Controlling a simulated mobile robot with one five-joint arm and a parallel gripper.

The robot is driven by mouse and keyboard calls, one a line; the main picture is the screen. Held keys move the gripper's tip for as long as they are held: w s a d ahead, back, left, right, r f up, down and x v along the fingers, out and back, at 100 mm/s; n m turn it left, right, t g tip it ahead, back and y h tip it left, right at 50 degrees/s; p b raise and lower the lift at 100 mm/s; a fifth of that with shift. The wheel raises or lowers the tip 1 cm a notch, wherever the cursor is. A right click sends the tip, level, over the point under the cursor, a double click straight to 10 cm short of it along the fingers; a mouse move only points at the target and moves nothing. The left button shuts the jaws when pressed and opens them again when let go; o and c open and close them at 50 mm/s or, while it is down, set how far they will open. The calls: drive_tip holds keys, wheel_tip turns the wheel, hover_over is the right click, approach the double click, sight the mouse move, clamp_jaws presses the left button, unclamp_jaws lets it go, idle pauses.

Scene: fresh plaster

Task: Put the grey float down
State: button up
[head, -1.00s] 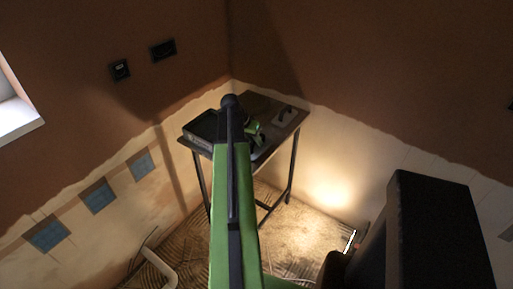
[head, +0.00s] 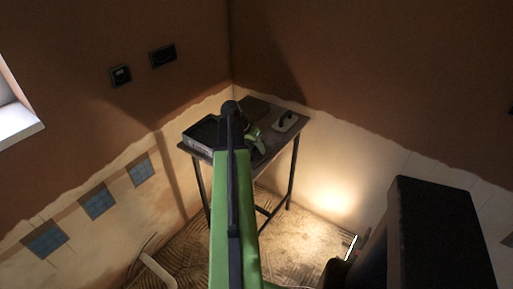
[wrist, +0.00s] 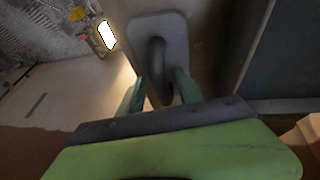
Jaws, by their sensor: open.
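The grey float (head: 286,122) lies flat on the small dark table (head: 207,156), near its right edge, with its dark handle up. In the wrist view its pale plate (wrist: 176,30) is ahead of my gripper (wrist: 159,90), and the dark handle shows between the two green fingers. The fingers are apart. In the head view my gripper (head: 257,140) is over the table, just left of and nearer than the float. I cannot tell how much gap there is between the fingers and the handle.
A dark open tray (head: 202,133) stands on the table's left side and also shows in the wrist view (wrist: 288,50). Walls close in behind the table. A lit work lamp (head: 351,246) is on the floor at right; a pale bent pipe (head: 157,266) is at left.

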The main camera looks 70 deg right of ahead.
drive_tip(key=p+v, duration=1)
drive_tip(key=v, duration=0.2)
drive_tip(key=w+a+f+n+t+y, duration=0.1)
drive_tip(key=w+a+n, duration=0.5)
drive_tip(key=w+a, duration=0.85)
drive_tip(key=w+a+f+n+t, duration=0.15)
drive_tip(key=w+a+n, duration=0.35)
drive_tip(key=w+a, duration=0.9)
drive_tip(key=a+n+y, duration=0.2)
drive_tip(key=a+n, duration=0.7)
drive_tip(key=a, duration=2.5)
drive_tip(key=shift+s+n+t+y, duration=0.3)
drive_tip(key=shift+t+y, duration=0.05)
drive_tip(key=shift+y, duration=0.05)
